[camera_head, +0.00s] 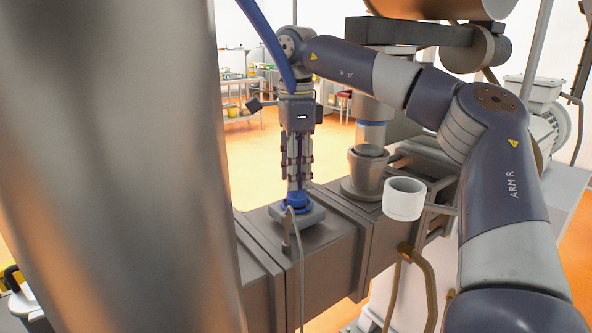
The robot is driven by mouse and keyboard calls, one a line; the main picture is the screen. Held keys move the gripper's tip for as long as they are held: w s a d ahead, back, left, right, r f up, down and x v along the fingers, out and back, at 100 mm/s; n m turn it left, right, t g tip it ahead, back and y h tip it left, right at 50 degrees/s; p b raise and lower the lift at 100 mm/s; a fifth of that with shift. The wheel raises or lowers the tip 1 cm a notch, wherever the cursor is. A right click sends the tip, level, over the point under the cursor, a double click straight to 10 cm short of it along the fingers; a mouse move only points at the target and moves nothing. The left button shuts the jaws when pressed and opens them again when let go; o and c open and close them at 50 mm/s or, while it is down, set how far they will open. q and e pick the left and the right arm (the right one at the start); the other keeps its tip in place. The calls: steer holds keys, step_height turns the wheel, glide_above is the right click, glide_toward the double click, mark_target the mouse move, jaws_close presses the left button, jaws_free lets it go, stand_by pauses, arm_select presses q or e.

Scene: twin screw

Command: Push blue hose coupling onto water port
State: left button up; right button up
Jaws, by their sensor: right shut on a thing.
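My right gripper (297,188) points straight down, its fingers shut on the blue hose coupling (296,204). The coupling is at the top of a grey block (312,216) on the barrel; only its lower blue part shows below the fingers. The water port is hidden under the coupling and fingers, so I cannot tell whether the coupling touches it or is pushed on. A blue hose (267,37) comes down from the top and passes behind or beside my right wrist. My left gripper is not in view.
The square metal barrel (333,262) runs across the middle. A thin grey cable (300,262) hangs in front of the block. A large grey column fills the left.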

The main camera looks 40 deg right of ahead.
steer(key=shift+f, duration=0.4)
steer(key=o, duration=1.1)
steer(key=shift+c, duration=0.2)
step_height(320, 180, up, 12)
steer(key=shift+r, duration=0.1)
